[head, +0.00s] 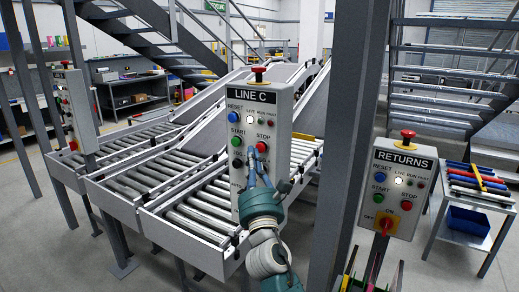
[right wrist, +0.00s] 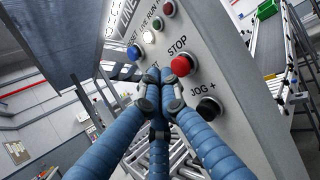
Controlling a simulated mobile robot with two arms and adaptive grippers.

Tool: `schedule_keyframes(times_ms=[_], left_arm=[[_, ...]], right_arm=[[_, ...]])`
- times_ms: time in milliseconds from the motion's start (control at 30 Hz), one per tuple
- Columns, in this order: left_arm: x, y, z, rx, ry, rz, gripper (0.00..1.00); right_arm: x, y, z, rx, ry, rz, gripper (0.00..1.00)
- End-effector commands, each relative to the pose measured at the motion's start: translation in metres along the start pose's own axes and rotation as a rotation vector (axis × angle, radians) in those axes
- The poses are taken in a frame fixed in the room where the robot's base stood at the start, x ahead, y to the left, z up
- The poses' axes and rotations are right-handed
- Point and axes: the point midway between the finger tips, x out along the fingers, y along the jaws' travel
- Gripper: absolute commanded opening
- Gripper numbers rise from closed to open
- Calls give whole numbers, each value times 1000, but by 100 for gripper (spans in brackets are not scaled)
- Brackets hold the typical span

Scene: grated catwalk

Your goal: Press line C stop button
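The grey LINE C box (head: 283,132) stands upright in the middle of the head view. Its red STOP button (head: 262,147) is at the right of its face, just above my right gripper (head: 257,160). In the right wrist view the STOP button (right wrist: 182,65) shows uncovered, up and to the right of my right gripper's fingertips (right wrist: 161,103). Its blue fingers are drawn together with nothing between them. The fingertips look close to the panel but apart from the button; exact depth is unclear. My left gripper is not in view.
The black JOG + button (right wrist: 208,108) sits below STOP. The green START button (head: 237,141) is left of STOP, and a red mushroom button (head: 259,72) tops the box. A RETURNS box (head: 400,190) stands right, beyond a grey post (head: 350,130). Roller conveyors (head: 150,170) lie behind.

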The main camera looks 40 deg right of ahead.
Motion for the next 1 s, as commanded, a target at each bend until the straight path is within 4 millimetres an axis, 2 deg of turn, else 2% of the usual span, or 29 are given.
schedule_keyframes(times_ms=[200,700,1000], left_arm=[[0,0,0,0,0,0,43],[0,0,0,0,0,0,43],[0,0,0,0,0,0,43]], right_arm=[[-2,2,0,1,1,1,0],[-33,32,12,1,1,0,0],[-35,33,14,1,0,0,0]])
